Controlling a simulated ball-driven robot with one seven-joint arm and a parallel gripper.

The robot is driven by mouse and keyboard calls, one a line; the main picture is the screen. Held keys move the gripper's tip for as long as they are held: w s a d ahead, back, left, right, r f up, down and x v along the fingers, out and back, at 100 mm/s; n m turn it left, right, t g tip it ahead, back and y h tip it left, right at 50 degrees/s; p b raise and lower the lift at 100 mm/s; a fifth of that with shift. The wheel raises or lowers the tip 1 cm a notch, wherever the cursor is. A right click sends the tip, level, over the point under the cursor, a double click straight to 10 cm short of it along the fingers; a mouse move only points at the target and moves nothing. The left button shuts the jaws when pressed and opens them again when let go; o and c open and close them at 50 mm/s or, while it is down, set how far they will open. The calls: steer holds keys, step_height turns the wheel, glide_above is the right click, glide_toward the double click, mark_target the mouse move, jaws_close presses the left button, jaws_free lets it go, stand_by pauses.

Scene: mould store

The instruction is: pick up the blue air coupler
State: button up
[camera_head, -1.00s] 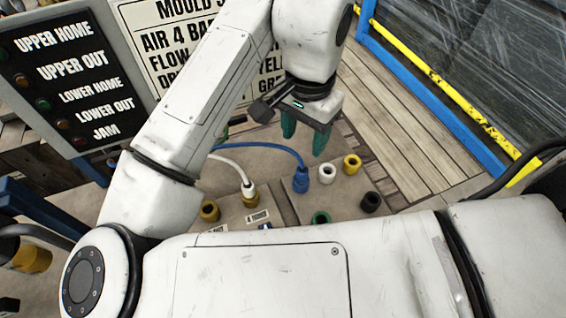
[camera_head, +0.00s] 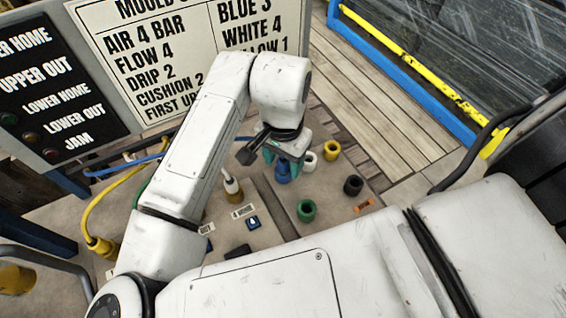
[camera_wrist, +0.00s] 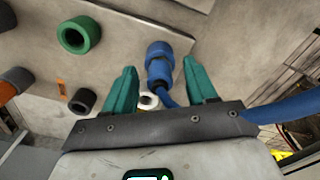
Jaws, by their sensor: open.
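The blue air coupler (camera_head: 283,173) stands on the bench top below my gripper, and its upper part is partly hidden by the fingers in the head view. In the wrist view the blue coupler (camera_wrist: 158,65) lies between the two green fingertips and reaches a little past them, with its blue hose running off to the right. My gripper (camera_head: 283,163) is open, and the wrist view shows a gap on each side of the coupler between the fingers (camera_wrist: 159,72).
Close by are a white ring (camera_head: 309,161), a yellow one (camera_head: 332,150), a black one (camera_head: 353,185) and a green one (camera_head: 307,210). A white-hosed coupler (camera_head: 232,187) stands to the left. A sign board (camera_head: 170,60) and lamp panel (camera_head: 50,95) rise behind.

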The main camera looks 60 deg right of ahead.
jaws_close()
stand_by(0.5)
steer(key=shift+r, duration=0.5)
step_height(320, 180, up, 2)
steer(key=shift+r, duration=0.1)
steer(key=s+d+r+p, duration=0.1)
steer(key=s+r+p, duration=0.2)
steer(key=s+r, duration=0.6)
steer(key=s, duration=0.3)
steer(key=shift+r+p, duration=0.25)
steer(key=shift+p, duration=0.15)
steer(key=shift+d+p, duration=0.15)
steer(key=shift+p, duration=0.35)
